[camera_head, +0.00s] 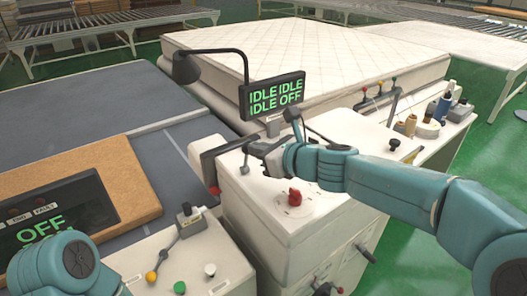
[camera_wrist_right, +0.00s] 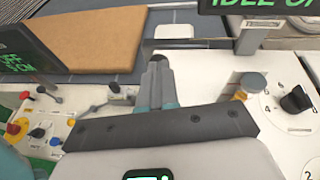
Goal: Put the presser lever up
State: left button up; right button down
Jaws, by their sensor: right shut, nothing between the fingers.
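My right gripper (camera_head: 262,148) reaches in from the right over the white sewing machine head (camera_head: 215,150). Its fingers are shut with nothing between them; they also show in the right wrist view (camera_wrist_right: 158,75). A thin dark lever (camera_head: 245,167) stands at the machine head beside the fingertips, but I cannot tell whether it is the presser lever or whether the fingers touch it. The gripper hides part of that area. Of my left arm only a teal link shows at the bottom left; its gripper is out of view.
A display reading IDLE and OFF (camera_head: 275,95) stands behind the gripper. A red knob (camera_head: 295,197) sits on the white cabinet in front. A black-knobbed lever (camera_head: 394,145) and several spools stand to the right. A quilted mattress (camera_head: 330,55) lies behind. A yellow-knobbed control (camera_head: 151,277) is at lower left.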

jog(key=shift+w+a+r+p, duration=0.45)
jog(key=shift+w+p, duration=0.05)
jog(key=shift+w, duration=0.15)
jog(key=shift+w+a+r+p, duration=0.4)
jog(key=shift+w+r+p, duration=0.1)
jog(key=shift+w, duration=0.1)
jog(key=shift+w+a+f+p, duration=0.1)
jog(key=shift+w+a+p, duration=0.45)
jog(key=shift+w, duration=0.35)
jog(key=shift+w+a+p, duration=0.55)
jog(key=shift+w+a, duration=0.1)
jog(key=shift+w, duration=0.3)
jog(key=shift+w+f, duration=0.1)
